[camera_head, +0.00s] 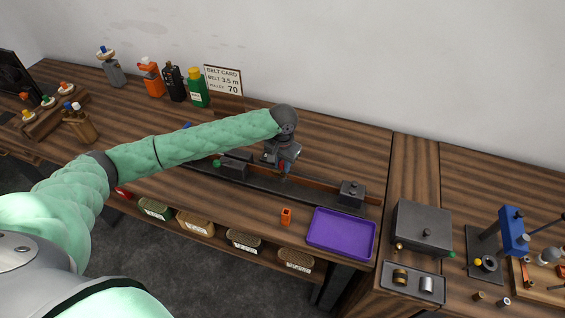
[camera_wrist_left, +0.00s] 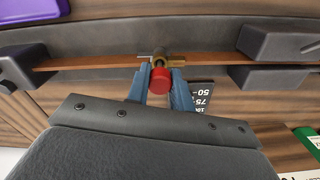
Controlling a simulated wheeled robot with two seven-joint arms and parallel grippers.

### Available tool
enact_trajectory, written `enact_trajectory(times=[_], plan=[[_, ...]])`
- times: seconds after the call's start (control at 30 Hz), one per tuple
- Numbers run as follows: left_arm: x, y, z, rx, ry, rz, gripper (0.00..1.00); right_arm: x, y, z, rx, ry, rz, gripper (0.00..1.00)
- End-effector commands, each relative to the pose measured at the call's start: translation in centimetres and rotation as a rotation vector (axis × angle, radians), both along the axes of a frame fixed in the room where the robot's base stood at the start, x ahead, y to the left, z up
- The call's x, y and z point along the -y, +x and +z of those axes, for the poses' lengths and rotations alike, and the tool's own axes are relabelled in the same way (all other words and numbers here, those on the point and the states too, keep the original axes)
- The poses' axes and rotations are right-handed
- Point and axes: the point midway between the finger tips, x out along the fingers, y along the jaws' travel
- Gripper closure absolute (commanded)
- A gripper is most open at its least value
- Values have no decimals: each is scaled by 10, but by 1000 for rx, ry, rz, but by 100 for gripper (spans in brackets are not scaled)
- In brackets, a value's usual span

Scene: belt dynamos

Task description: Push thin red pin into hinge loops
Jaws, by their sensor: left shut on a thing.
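The red pin (camera_wrist_left: 160,79) shows its round red head toward the camera in the left wrist view. My left gripper (camera_wrist_left: 163,84) has its blue fingers on both sides of the pin and is shut on it. Brass-coloured hinge loops (camera_wrist_left: 172,60) sit just beyond the head, at the middle of a brown belt (camera_wrist_left: 105,62). How deep the pin sits in the loops is hidden behind its head. In the head view my left gripper (camera_head: 284,169) is low over the dark rail (camera_head: 250,178), between two dark clamp blocks. My right gripper is not in view.
The clamp blocks (camera_head: 235,164) and (camera_head: 351,193) stand on the rail. A purple tray (camera_head: 341,233) and a small orange block (camera_head: 286,216) lie in front. Bottles (camera_head: 197,88) and a belt card (camera_head: 223,79) stand at the back. Clear wood lies right of the card.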

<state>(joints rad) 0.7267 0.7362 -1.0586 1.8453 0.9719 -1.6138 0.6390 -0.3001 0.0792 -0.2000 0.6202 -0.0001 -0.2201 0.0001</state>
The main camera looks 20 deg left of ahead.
Motion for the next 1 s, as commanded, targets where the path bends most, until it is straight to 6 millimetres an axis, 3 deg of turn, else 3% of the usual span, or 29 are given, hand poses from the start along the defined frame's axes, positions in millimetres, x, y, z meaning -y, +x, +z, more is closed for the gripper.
enact_trajectory(times=[1.0], plan=[[0, 0, -20, 1, 0, 0, 100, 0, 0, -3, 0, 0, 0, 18]])
